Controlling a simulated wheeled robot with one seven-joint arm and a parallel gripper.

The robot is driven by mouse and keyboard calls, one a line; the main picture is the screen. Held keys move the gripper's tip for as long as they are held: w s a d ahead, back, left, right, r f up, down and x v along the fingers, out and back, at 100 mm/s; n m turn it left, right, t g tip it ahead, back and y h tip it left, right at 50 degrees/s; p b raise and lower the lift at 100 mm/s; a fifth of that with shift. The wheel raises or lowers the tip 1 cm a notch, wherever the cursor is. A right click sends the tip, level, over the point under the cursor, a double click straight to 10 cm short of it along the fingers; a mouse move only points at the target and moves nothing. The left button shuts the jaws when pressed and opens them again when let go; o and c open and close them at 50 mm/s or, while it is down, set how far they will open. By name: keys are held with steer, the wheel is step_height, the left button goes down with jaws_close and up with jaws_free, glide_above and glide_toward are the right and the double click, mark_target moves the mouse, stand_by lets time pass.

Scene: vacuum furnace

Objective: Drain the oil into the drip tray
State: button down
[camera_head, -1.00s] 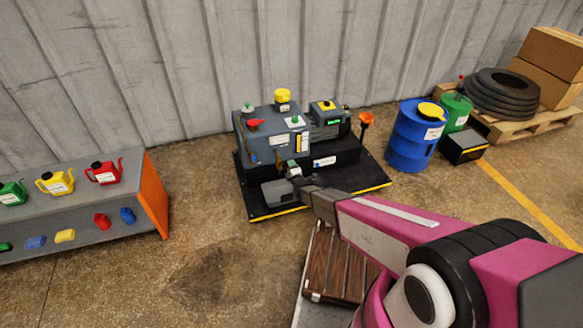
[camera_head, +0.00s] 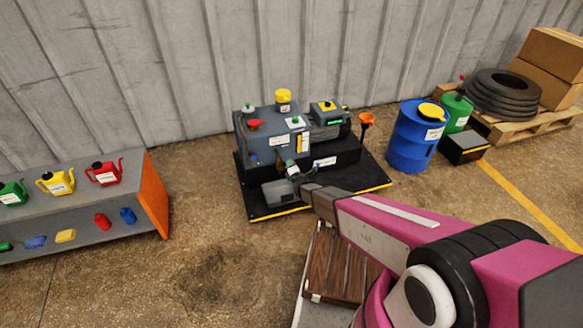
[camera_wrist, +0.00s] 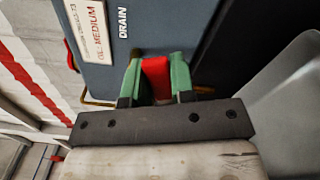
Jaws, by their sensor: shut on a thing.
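The pump unit (camera_head: 272,122) is a dark grey-blue machine on a black base by the wall. In the wrist view its face (camera_wrist: 185,20) carries the word DRAIN and a label with MEDIUM. A red handle (camera_wrist: 156,78) sits below that word, between the green-padded fingers of my gripper (camera_wrist: 156,80). My gripper is shut on this handle; in the head view my gripper (camera_head: 291,168) is small, at the unit's front. The grey drip tray (camera_head: 278,192) lies on the base below and left of it. Its wall shows at right in the wrist view (camera_wrist: 285,105). No oil flow is visible.
A black platform (camera_head: 345,192) with a yellow edge carries the unit. A blue drum (camera_head: 413,138) stands further right. A shelf (camera_head: 120,185) with several coloured cans is at left. Floor between shelf and platform is clear.

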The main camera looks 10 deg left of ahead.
steer(key=shift+s+a+r+n, duration=0.15)
steer(key=shift+r+n, duration=0.3)
steer(key=shift+n, duration=0.55)
steer(key=c, duration=1)
jaws_free()
steer(key=shift+o, duration=0.2)
steer(key=shift+s, duration=0.1)
